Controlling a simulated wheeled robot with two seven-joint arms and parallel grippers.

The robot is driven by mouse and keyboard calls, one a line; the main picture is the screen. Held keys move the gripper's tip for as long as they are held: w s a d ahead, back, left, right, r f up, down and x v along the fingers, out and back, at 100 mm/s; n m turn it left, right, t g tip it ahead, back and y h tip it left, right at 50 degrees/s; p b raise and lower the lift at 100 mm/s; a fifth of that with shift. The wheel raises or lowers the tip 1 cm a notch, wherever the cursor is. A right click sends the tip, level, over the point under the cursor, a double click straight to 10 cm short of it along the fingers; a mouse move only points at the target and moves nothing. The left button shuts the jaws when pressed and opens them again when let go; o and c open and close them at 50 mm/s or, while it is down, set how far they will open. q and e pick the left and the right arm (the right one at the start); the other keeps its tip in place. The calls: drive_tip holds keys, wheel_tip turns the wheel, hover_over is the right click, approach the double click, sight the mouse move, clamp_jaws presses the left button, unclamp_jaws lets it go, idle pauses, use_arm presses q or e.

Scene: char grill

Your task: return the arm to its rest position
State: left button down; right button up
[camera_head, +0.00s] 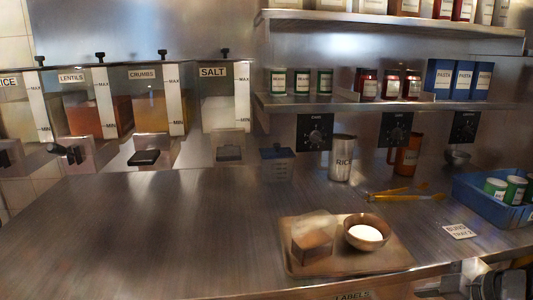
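My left gripper and arm are not in the picture. A grey metallic shape (487,282) shows below the counter's front edge at the lower right. It may be part of my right arm, but it is cut off by the frame, and I cannot make out its fingers. Nothing of mine is over the counter (150,225). A brown tray (345,266) sits near the front edge.
A blue bin (480,203) with green-and-white cans is at the right. Labelled dispensers (150,98) line the back left. The counter's left half is clear.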

drive_tip(key=s+a+f+m+t, duration=0.1)
drive_tip(key=s+a+f+m, duration=0.2)
drive_tip(key=f, duration=0.4)
drive_tip(key=s+a+f+m, duration=0.3)
drive_tip(key=a+f, duration=0.3)
drive_tip(key=f, duration=0.2)
drive_tip(key=s+a+f+m+t+h, duration=0.1)
drive_tip(key=s+a+f+m, duration=0.2)
drive_tip(key=s+a+f, duration=0.2)
wheel_tip(320, 180, down, 3)
drive_tip(key=shift+a+r+m+t, duration=0.2)
drive_tip(key=shift+a+m+t, duration=0.05)
drive_tip(key=shift+m+t, duration=0.05)
